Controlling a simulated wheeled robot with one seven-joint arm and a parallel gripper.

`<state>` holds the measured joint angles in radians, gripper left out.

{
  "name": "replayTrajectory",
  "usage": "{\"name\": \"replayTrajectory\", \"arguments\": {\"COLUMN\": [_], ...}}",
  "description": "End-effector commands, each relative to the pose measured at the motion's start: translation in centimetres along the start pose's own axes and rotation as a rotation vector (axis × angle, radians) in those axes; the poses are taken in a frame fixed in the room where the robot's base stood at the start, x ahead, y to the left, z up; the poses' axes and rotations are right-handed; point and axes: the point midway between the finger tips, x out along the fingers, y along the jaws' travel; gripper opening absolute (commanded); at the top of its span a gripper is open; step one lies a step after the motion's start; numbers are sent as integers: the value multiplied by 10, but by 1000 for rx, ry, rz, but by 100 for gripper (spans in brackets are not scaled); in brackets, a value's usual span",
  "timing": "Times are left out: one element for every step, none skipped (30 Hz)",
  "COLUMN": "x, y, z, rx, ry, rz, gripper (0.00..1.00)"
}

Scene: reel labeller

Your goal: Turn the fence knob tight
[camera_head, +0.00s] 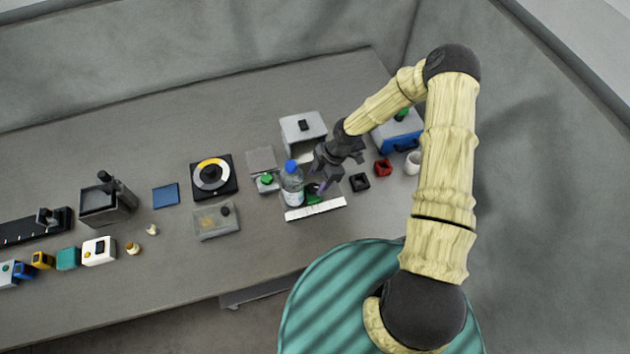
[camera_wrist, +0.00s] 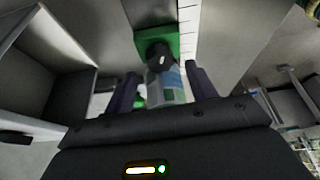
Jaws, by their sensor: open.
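The fence knob (camera_wrist: 158,54) is a round black knob with a small white mark. It stands against a green fence block (camera_wrist: 146,39) ahead of my gripper (camera_wrist: 160,72) in the wrist view. My fingers are open on either side of the view's middle, and the knob lies roughly in line with the gap, apart from both fingers. In the head view my gripper (camera_head: 322,184) points down just above the green block (camera_head: 313,196), largely hiding it; the knob cannot be made out there. The white scale strip (camera_head: 316,209) runs beside the block.
A clear bottle (camera_head: 292,189) with a blue cap stands close left of my gripper; its labelled body (camera_wrist: 166,90) appears between the fingers in the wrist view. A black block (camera_head: 359,182) and red block (camera_head: 383,168) lie to the right. A grey box (camera_head: 302,130) stands behind.

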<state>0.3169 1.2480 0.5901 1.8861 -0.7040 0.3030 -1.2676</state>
Motion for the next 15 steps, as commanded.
{"name": "replayTrajectory", "arguments": {"x": [7,10,16,19,22,25,27,29,30,30,31,31,31,31,31], "y": [-1,-1,0,0,0,0,0,0,0,0,0,0,0,0,0], "z": [-2,-2,-1,-1,-1,-1,-1,0,0,0,0,0,0,0,0], "rx": [-1,0,0,0,0,0,0,0,0,0,0,1,1,0,0], "ry": [1,1,1,1,0,0,0,0,0,0,-1,-1,-1,-1,-1], "rz": [-4,-3,-2,-2,-2,-2,-2,-1,0,0,1,1,1,1,1], "gripper": [56,56,56,56,56,56,56,56,56,56,56,56,56,56,56]}}
